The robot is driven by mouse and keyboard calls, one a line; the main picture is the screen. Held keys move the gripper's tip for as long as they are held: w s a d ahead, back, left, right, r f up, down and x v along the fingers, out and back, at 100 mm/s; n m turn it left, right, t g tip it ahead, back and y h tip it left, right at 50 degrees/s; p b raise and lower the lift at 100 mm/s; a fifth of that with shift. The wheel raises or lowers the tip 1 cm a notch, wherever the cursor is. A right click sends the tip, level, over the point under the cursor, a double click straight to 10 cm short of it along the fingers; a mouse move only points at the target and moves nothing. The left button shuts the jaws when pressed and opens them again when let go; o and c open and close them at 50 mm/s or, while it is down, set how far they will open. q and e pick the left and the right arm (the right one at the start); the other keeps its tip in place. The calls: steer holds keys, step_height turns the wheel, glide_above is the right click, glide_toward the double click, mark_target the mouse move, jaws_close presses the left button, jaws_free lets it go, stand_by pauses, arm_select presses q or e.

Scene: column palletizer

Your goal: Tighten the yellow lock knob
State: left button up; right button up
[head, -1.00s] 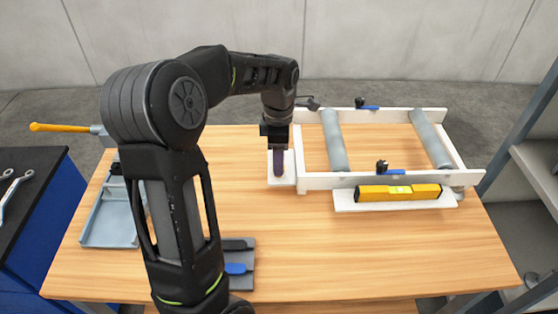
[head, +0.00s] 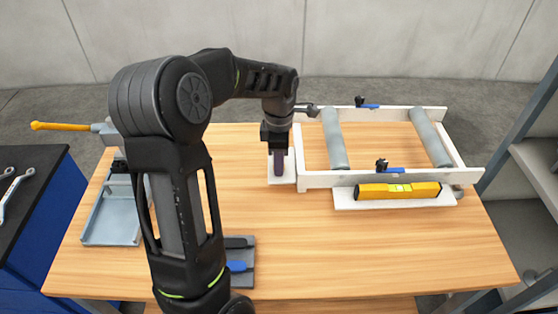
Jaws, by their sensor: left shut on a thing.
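My left gripper (head: 279,151) points down at a small white plate (head: 281,181) by the frame's left end. It is shut on a dark purple upright piece (head: 280,165), whose lower end is over or on the plate; I cannot tell if it touches. I make out no yellow lock knob; the gripper and arm may hide it. The white roller frame (head: 318,181) has two grey rollers and dark clamps with blue handles. My right gripper is out of view.
A yellow spirit level (head: 398,191) lies on a white ledge at the frame's front. A grey fixture with a yellow-handled lever (head: 60,126) stands at left. A grey tray with a blue-handled tool (head: 237,266) lies at front. The table's front right is clear.

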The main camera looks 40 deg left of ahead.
arm_select(q)
jaws_close()
steer(key=shift+m, duration=0.3)
steer(key=shift+m+b, duration=0.45)
steer(key=shift+m, duration=0.75)
steer(key=m+b, duration=0.1)
steer(key=m, duration=0.8)
steer(key=shift+m+b, duration=0.35)
steer(key=shift+m, duration=2.05)
steer(key=shift+r, duration=0.1)
steer(key=o, duration=0.9)
jaws_free()
